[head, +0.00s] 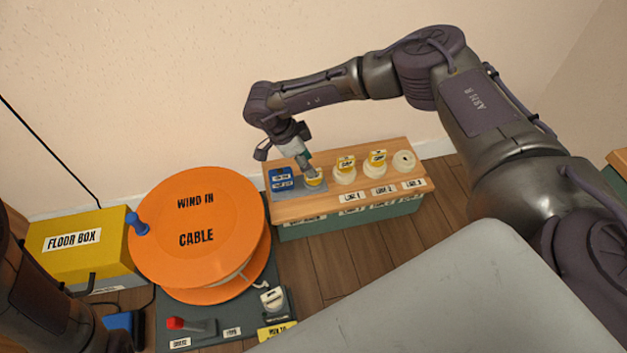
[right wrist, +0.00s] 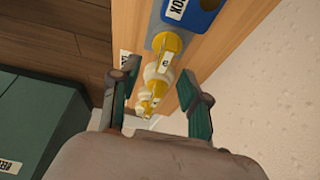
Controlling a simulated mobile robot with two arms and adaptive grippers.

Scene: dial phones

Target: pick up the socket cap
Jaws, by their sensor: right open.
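Several yellow-topped caps show on a wooden-topped bench (head: 290,208). One yellow cap (head: 316,181) is on a grey plate beside a blue box (head: 281,180). Two more yellow caps, a left one (head: 346,162) and a right one (head: 377,157), sit on cream sockets; I cannot tell which is the task's cap. My right gripper (head: 291,161) is open above the grey plate, close to its cap. In the right wrist view its fingers (right wrist: 163,95) stand apart, with a row of yellow caps (right wrist: 171,45) ahead and between them. My left gripper is not visible; only my left arm shows.
An uncapped cream socket (head: 404,161) stands at the bench's right end. A large orange cable reel (head: 196,237) and a yellow floor box (head: 75,243) lie to the left. A pale wall runs close behind the bench. A grey surface (head: 450,300) fills the lower right.

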